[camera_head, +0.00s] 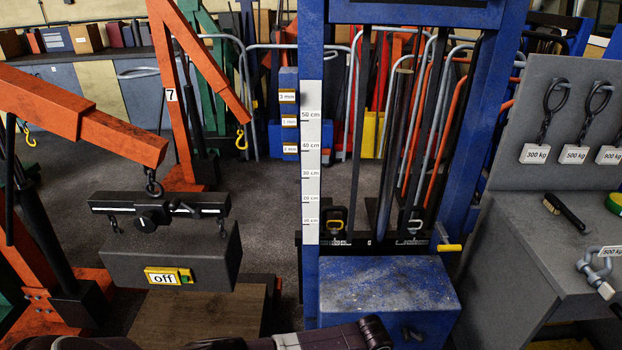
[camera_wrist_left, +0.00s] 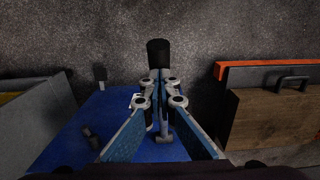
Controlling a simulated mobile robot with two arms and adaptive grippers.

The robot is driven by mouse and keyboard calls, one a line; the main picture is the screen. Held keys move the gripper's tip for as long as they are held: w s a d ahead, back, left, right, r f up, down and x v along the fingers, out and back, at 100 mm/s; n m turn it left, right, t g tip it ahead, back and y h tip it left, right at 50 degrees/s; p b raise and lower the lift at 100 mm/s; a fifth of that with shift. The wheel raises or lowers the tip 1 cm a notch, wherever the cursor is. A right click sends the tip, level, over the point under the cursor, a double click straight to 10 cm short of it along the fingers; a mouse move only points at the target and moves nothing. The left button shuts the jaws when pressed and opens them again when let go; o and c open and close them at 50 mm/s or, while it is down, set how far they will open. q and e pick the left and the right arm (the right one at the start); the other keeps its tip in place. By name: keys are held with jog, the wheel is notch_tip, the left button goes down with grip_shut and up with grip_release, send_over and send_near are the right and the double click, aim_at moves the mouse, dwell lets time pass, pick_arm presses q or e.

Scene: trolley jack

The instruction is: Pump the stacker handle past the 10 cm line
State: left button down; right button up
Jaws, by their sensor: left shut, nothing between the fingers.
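The blue stacker (camera_head: 390,290) stands at centre right in the head view. Its white centimetre scale (camera_head: 311,160) runs up the left mast post. The black fork carriage (camera_head: 375,242) sits near the scale's foot, below the lowest label. My left gripper (camera_wrist_left: 158,85) shows in the left wrist view, shut and empty above the blue stacker body (camera_wrist_left: 65,135). A black grip (camera_wrist_left: 158,52), apparently the pump handle's, stands just beyond the fingertips; a metal rod is partly hidden under the fingers. My left arm crosses the bottom of the head view. My right gripper is out of view.
An orange crane (camera_head: 85,120) at left suspends a dark block (camera_head: 172,258) marked "off" over a wooden block (camera_head: 190,312). A grey bench (camera_head: 550,240) with shackles and a brush (camera_head: 563,211) stands at right. Open floor lies between crane and stacker.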

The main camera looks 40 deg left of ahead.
pick_arm(q)
jog(key=shift+s+f+b, duration=0.1)
jog(key=shift+f+b, duration=1.5)
jog(key=shift+f, duration=1.05)
jog(key=shift+f+b, duration=2.4)
jog(key=shift+f, duration=0.9)
notch_tip(320, 180, up, 13)
jog(key=p, duration=1.4)
jog(key=shift+r, duration=0.1)
